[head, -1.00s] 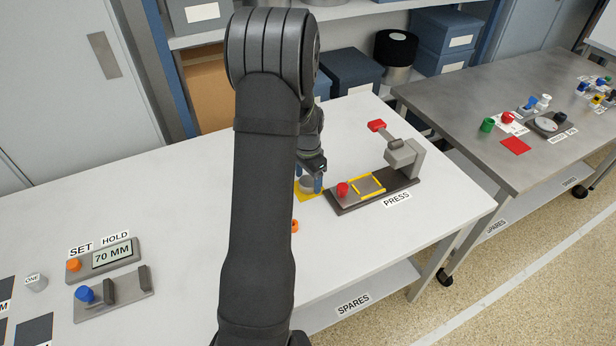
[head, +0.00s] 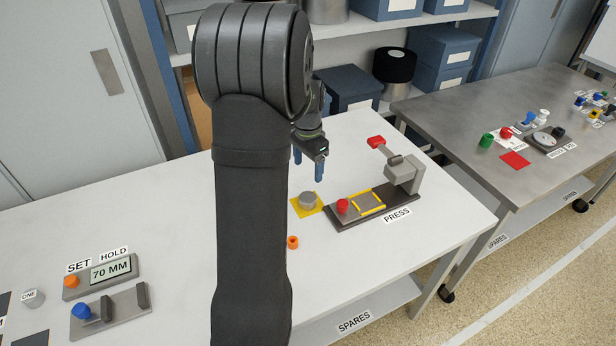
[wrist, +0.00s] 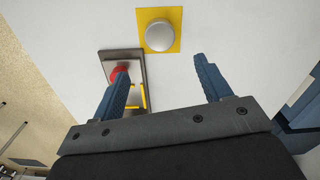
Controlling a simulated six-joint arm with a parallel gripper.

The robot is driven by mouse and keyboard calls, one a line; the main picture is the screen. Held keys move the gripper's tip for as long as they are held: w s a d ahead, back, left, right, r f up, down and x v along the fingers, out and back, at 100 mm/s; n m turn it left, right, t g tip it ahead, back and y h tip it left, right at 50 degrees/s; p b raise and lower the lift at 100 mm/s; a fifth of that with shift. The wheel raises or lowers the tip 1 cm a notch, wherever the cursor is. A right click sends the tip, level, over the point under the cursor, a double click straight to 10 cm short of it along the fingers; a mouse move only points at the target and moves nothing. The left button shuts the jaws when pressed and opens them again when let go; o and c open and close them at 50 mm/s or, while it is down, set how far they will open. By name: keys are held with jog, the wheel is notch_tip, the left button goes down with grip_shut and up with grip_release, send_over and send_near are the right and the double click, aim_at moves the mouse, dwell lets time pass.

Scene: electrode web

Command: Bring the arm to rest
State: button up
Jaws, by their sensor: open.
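My gripper (head: 309,168) is open and empty, with its blue fingers raised above the white table (head: 400,262). In the wrist view its two fingers (wrist: 162,88) stand wide apart with nothing between them. A grey round piece (head: 308,200) sits on a yellow square (head: 298,210) left of the press (head: 372,204). The grey piece also shows beyond the fingertips in the wrist view (wrist: 160,36). My arm crosses the middle of the head view and hides part of the table.
A box with a 70 MM display (head: 110,269) and a grey fixture with a blue knob (head: 115,312) stand at the left. Shelves with blue boxes (head: 347,88) are behind. A grey table (head: 460,135) stands at the right.

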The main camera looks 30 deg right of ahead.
aim_at(308, 197)
jog(key=shift+r, duration=0.4)
jog(key=shift+f, duration=0.1)
notch_tip(308, 197, down, 11)
jog(key=shift+f, duration=0.2)
jog(key=shift+r, duration=1.75)
jog(key=shift+f, duration=0.1)
